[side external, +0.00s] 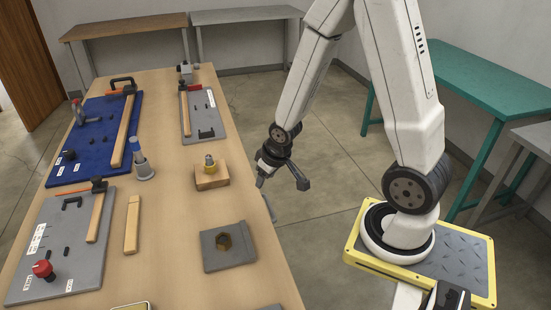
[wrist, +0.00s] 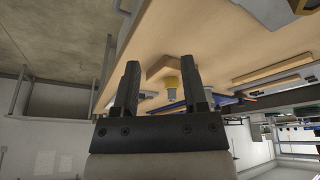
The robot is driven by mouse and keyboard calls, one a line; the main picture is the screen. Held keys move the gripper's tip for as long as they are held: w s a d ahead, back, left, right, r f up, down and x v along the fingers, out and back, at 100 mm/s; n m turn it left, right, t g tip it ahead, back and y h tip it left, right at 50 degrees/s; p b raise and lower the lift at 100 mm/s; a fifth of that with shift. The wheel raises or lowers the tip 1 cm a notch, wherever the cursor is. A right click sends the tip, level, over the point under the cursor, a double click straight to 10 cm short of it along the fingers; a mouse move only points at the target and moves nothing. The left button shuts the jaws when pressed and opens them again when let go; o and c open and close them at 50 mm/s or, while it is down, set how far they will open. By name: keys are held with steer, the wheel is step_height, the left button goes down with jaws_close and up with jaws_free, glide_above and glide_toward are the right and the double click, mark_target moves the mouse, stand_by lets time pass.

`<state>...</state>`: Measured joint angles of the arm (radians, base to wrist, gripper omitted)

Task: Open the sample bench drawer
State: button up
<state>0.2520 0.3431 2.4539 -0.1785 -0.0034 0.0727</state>
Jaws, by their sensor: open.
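The wooden sample bench (side external: 175,215) runs down the left half of the side external view. A small grey bar, which looks like the drawer handle (side external: 269,208), shows at its right edge. The drawer front is turned away from this camera, so how far it stands open is hidden. My gripper (side external: 281,184) is open and empty beside that edge, close to the bar and apparently apart from it. In the wrist view my gripper (wrist: 160,62) shows two spread black fingers against the bench top. A grey bar lies along the bench edge left of them; I cannot tell if it is the handle.
Grey and blue boards with clamps lie further left. The floor (side external: 315,225) between bench and my base is clear.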

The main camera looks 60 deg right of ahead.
steer(key=s+a+r+n, duration=0.1)
steer(key=s+a+r, duration=0.1)
steer(key=a+r, duration=0.2)
steer(key=shift+s+a+r+g+y, duration=0.2)
steer(key=shift+s+a+g+y, duration=0.1)
steer(key=shift+a, duration=0.45)
